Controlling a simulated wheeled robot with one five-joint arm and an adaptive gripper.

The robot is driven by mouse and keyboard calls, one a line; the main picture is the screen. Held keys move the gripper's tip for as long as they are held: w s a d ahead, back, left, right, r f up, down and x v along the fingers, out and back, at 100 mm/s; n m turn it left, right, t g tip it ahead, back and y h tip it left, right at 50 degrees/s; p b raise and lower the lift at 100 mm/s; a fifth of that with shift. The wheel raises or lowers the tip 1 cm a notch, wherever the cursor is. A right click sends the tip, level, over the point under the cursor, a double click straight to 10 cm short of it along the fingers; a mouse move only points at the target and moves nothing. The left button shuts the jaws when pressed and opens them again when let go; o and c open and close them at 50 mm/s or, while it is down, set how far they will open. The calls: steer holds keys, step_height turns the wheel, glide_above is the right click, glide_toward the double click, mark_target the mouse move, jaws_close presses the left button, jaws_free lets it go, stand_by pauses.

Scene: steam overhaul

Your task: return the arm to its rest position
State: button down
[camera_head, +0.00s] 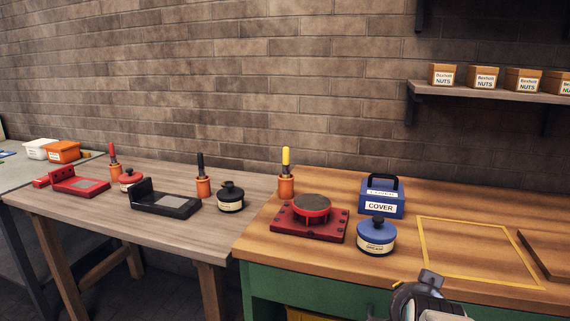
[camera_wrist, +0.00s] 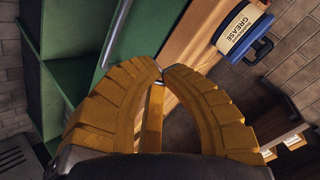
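My gripper (camera_wrist: 163,71) shows in the wrist view with its two ribbed yellow fingers bent inward and their tips together. Nothing shows held between them. Beyond the tips are the green bench front (camera_wrist: 130,40) and the wooden bench edge. A blue pot labelled GREASE (camera_wrist: 240,32) is at the upper right, apart from the fingers. In the head view, part of my arm (camera_head: 430,302) shows at the bottom, in front of the wooden bench (camera_head: 450,205); the fingertips are not visible there.
On the bench stand a red fixture (camera_head: 310,217), a blue COVER box (camera_head: 383,197), a blue pot (camera_head: 376,237) and a yellow-handled tool in an orange holder (camera_head: 286,185). The yellow-outlined area (camera_head: 475,250) is bare. A shelf (camera_head: 490,92) hangs at upper right. A second table (camera_head: 110,220) stands left.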

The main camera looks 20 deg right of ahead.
steer(key=s+a+r+n+g+y+p, duration=0.2)
steer(key=s+a+r+n+y+p, duration=0.1)
steer(key=a+r+n+p, duration=0.5)
steer(key=s+a+r+n+g+y+p, duration=0.2)
steer(key=s+a+r+n+y+p, duration=0.2)
steer(key=a+r+n+p, duration=0.4)
steer(key=s+a+p, duration=0.1)
steer(key=a+p, duration=0.1)
steer(key=a, duration=0.4)
steer(key=shift+n, duration=0.4)
steer(key=shift+a, duration=0.1)
